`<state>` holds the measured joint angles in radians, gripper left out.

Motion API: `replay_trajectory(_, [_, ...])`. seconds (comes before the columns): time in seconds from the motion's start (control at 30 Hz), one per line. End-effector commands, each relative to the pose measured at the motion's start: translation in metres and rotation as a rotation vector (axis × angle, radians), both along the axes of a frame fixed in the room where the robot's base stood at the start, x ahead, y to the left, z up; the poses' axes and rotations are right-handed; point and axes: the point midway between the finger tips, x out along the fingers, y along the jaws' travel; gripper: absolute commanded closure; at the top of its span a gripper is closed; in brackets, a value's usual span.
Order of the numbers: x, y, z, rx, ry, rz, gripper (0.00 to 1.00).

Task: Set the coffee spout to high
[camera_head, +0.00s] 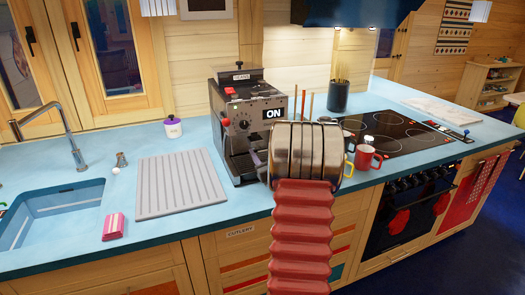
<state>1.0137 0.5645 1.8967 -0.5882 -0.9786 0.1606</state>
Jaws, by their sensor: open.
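The coffee machine (232,115) is a grey-brown box on the blue counter, with a red button, a dark round knob, a white-on-black ON label and a lid marked BEANS. A dark purplish piece (257,158) shows at its lower front. I cannot tell whether this is the spout, nor how high it is set. My gripper (306,152), a metal drum-like end on my red ribbed arm, is in front of the machine's right side and overlaps it in the picture. It is open. No thing shows held in it. Its far side is hidden, so contact with the machine cannot be told.
A grey ribbed mat (180,183) lies left of the machine, beside a blue sink (50,212). A red mug (367,158) and a yellow-handled mug stand right of my gripper. A black hob (400,132) is farther right. A pink-striped item (114,227) lies near the counter's front edge.

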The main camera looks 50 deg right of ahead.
Motion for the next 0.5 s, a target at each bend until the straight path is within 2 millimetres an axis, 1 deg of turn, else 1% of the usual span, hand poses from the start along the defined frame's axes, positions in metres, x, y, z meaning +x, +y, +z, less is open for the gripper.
replay_trajectory(0.1, [0.0083,-0.0049,-0.0003,0.001,0.001,0.0,0.49])
replay_trajectory(0.2, [0.0113,-0.0067,0.0001,0.0,0.0,0.0,0.49])
replay_trajectory(0.47, [0.0115,-0.0071,0.0,0.0,0.0,-0.001,0.49])
replay_trajectory(0.5, [0.0114,-0.0071,0.0001,0.0,0.0,-0.001,0.52])
